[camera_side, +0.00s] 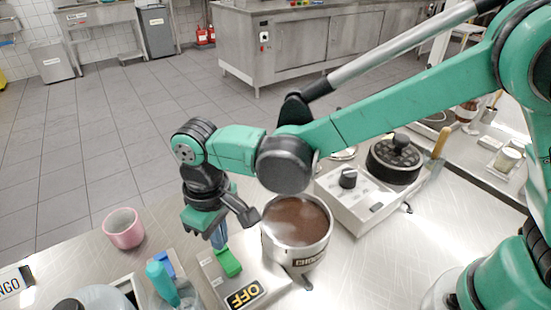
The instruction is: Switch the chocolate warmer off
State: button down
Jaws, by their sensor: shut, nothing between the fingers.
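The chocolate warmer is a steel pot (268,244) of brown chocolate, with lettering on its front, beside a pale metal base (270,276). A black plate with yellow "OFF" lettering (244,294) is at the base's front. A bright green switch-like piece (229,264) is on the base, behind the plate. My gripper (220,246) points down over the base, left of the pot. It is shut, with its tips at or just above the green piece; I cannot tell if they touch. The gripper partly hides the piece's upper end, and my arm passes above the pot.
A pink bowl (123,229) stands to the left. Teal and blue bottles (162,280) stand close at front left.

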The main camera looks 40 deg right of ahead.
aim_at(223, 252)
jog(key=shift+r, duration=2.65)
jog(key=shift+d+r, duration=0.1)
jog(key=shift+d, duration=0.1)
jog(key=s+d+r+m+t, duration=0.1)
jog(key=s+d+m+t, duration=0.1)
jog(key=d, duration=0.9)
jog(key=s+d+r+m+t, duration=0.2)
jog(key=d+m+t, duration=0.2)
jog(key=d, duration=0.7)
jog(key=shift+s+d+r+t, duration=0.15)
jog(key=shift+d+t, duration=0.2)
jog(key=shift+t, duration=0.15)
